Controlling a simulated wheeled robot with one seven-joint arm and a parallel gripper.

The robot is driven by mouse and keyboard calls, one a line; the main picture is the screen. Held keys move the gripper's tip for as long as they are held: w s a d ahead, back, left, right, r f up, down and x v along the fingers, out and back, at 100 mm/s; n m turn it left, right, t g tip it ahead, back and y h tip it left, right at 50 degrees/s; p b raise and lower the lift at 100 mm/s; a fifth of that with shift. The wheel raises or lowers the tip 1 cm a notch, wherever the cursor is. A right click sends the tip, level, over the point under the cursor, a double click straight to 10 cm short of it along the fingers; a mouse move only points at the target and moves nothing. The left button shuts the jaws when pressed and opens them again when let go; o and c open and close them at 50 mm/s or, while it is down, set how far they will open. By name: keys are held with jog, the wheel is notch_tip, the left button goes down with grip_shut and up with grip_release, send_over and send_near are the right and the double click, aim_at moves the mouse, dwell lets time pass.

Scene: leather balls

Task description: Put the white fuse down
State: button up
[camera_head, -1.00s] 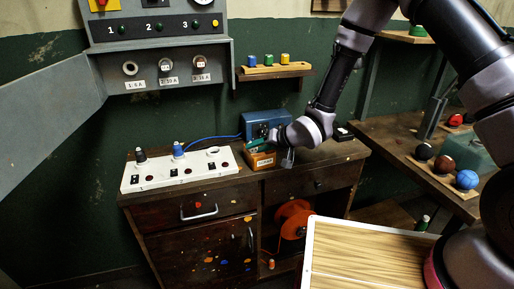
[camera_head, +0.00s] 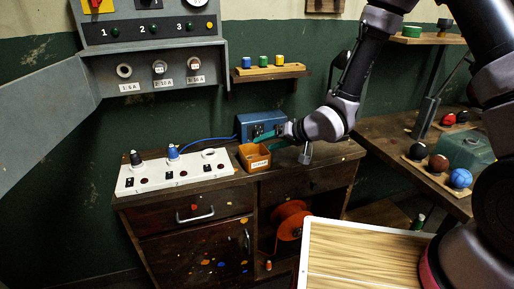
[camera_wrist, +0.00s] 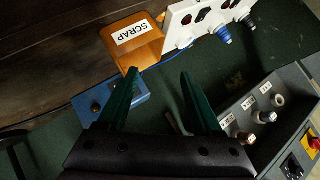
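My gripper (camera_head: 270,138) is just above and right of the orange-brown scrap box (camera_head: 254,158). In the wrist view its two green fingers (camera_wrist: 160,73) stand wide apart with nothing held between them. The scrap box with its "SCRAP" label also shows there (camera_wrist: 140,45), just beyond the fingertips. I make out no loose white fuse in either view; the inside of the box is mostly hidden. The white board (camera_head: 172,180) left of the box holds a black-topped piece (camera_head: 136,158) and a blue-topped piece (camera_head: 173,152). Its third place has a low whitish ring (camera_head: 209,153).
A blue device (camera_head: 260,125) stands behind the box. The grey wall panel (camera_head: 155,50) has three labelled sockets. A small shelf (camera_head: 270,71) holds coloured cylinders. At right, a bench carries balls on a wooden holder (camera_head: 437,178). A wood-topped surface (camera_head: 360,255) is in front.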

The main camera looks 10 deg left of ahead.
jog(key=w+d+r+m+t+h, duration=0.2)
jog(key=d+r+h, duration=0.2)
jog(key=d+r, duration=0.85)
jog(key=w+d+r+m+t+h, duration=0.2)
jog(key=d+r+h, duration=0.2)
jog(key=d+r, duration=0.8)
jog(key=s+d+r+m, duration=0.2)
jog(key=s+d+r, duration=0.2)
jog(key=s+d, duration=0.2)
jog(key=s+d+r+m+g, duration=0.1)
jog(key=s+d+r, duration=0.4)
jog(key=s, duration=0.6)
jog(key=shift+s+d+m, duration=0.3)
jog(key=shift+d+m, duration=0.5)
jog(key=shift+d, duration=0.15)
